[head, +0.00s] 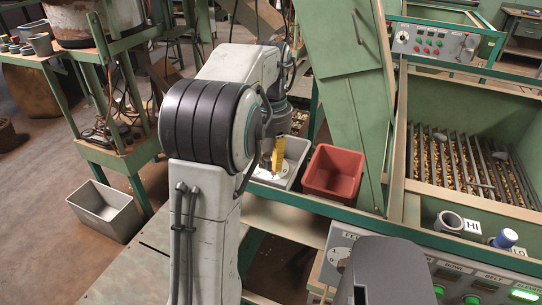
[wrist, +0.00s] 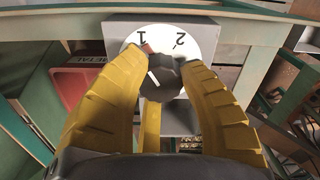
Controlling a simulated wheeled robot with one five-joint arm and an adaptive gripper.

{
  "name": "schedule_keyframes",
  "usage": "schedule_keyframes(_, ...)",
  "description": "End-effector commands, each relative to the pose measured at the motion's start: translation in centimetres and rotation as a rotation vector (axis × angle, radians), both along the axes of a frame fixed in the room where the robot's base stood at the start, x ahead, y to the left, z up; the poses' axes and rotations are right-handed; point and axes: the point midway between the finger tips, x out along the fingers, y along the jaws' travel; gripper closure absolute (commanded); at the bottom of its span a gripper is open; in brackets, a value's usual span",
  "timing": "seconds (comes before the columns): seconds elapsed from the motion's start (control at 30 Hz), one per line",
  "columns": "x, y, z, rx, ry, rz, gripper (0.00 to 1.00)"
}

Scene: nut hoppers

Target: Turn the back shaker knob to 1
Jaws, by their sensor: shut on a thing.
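The back shaker knob (wrist: 160,82) is dark grey and sits on a white dial plate with a 1 (wrist: 141,37) and a 2 (wrist: 180,41), both upside down in the wrist view. A small red mark shows at the knob's edge near the 1, and a white line shows on the knob. My gripper (wrist: 163,64) has its yellow fingers shut on the knob, one on each side. The rest of the dial is hidden by the fingers. In the head view my gripper (head: 277,160) is at the dial plate (head: 266,175), and the knob is hidden.
A red bin (head: 333,172) stands just right of my gripper. A green chute (head: 345,100) rises beside it. A hopper with bars (head: 470,165) and nuts is at right. Another dial (head: 340,252) is on the front panel. A grey bin (head: 104,211) stands on the floor at left.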

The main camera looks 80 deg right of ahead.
Motion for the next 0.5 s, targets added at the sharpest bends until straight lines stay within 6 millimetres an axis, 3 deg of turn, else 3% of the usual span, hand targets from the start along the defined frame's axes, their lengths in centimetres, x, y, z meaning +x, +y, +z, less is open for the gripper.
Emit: schedule_keyframes(0.5,-0.01,-0.24,-0.08,-0.007,0.001,-0.037,0.97)
